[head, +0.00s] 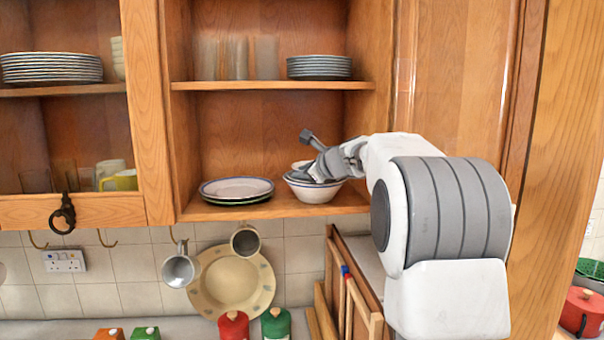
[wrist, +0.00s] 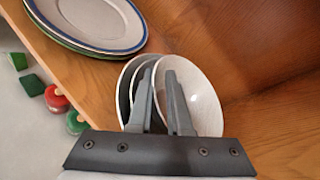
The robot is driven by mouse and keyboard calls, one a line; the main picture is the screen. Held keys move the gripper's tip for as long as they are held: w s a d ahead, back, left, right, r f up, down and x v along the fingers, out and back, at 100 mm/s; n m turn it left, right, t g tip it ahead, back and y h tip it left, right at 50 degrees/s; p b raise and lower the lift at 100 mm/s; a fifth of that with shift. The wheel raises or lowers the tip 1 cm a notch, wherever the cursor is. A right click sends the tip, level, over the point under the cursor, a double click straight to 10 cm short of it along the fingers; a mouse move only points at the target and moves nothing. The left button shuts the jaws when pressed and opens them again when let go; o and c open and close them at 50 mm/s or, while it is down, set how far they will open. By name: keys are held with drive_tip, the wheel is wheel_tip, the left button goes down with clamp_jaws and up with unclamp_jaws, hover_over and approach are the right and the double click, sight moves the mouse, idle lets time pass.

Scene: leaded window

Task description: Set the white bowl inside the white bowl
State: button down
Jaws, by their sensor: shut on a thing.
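A white bowl (head: 313,193) with a dark-banded rim stands on the cabinet's lower shelf, at its right end. My gripper (head: 312,172) is over this bowl, tilted downward. In the wrist view my gripper (wrist: 158,85) has its two fingers shut on the wall of a white bowl (wrist: 205,98). The held bowl lies inside or just over the standing bowl, whose rim (wrist: 124,92) shows behind it at the left. The rims overlap closely, and I cannot tell whether the held bowl rests on the lower one. In the head view my fingers hide most of the held bowl.
Stacked plates (head: 237,188) lie left of the bowls on the same shelf, and also show in the wrist view (wrist: 92,22). The upper shelf (head: 270,86) holds glasses and more plates. The cabinet's right side wall is close to my arm.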

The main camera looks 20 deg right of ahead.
drive_tip(key=shift+f+b, duration=0.35)
drive_tip(key=shift+f, duration=0.1)
drive_tip(key=c, duration=1.1)
unclamp_jaws()
drive_tip(key=shift+r+p, duration=0.3)
drive_tip(key=shift+p, duration=0.1)
drive_tip(key=shift+s+d+r, duration=0.1)
drive_tip(key=shift+s+r, duration=0.1)
drive_tip(key=b+v, duration=0.2)
drive_tip(key=v, duration=0.5)
drive_tip(key=shift+r, duration=0.1)
